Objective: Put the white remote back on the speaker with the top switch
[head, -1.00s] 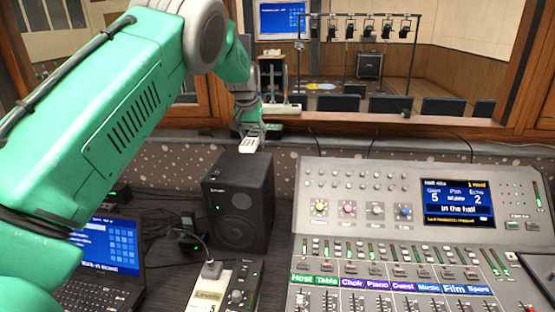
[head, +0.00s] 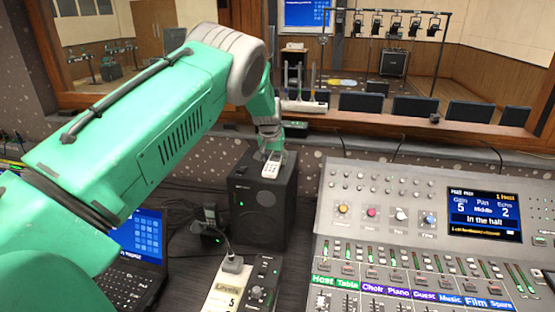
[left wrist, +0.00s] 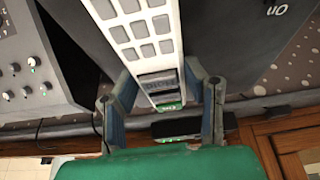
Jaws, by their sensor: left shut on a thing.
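The white remote (head: 271,168) has several pale buttons and hangs from my left gripper (head: 271,152) in the head view. In the left wrist view, the remote (left wrist: 145,40) lies between the two fingers of my left gripper (left wrist: 166,90), which is shut on it. The black speaker (head: 262,208) stands upright below. The remote overlaps the speaker's upper front edge in the head view; I cannot tell whether they touch. The dark surface (left wrist: 235,45) under the remote in the left wrist view seems to be the speaker's top, with white lettering. My right gripper is not in view.
The grey mixing console (head: 345,185) fills the right. A laptop (head: 140,240) and a small control box (head: 262,283) stand left and in front of the speaker. The window ledge (head: 400,124) runs behind. A dark device with a green light (left wrist: 190,128) sits behind the gripper.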

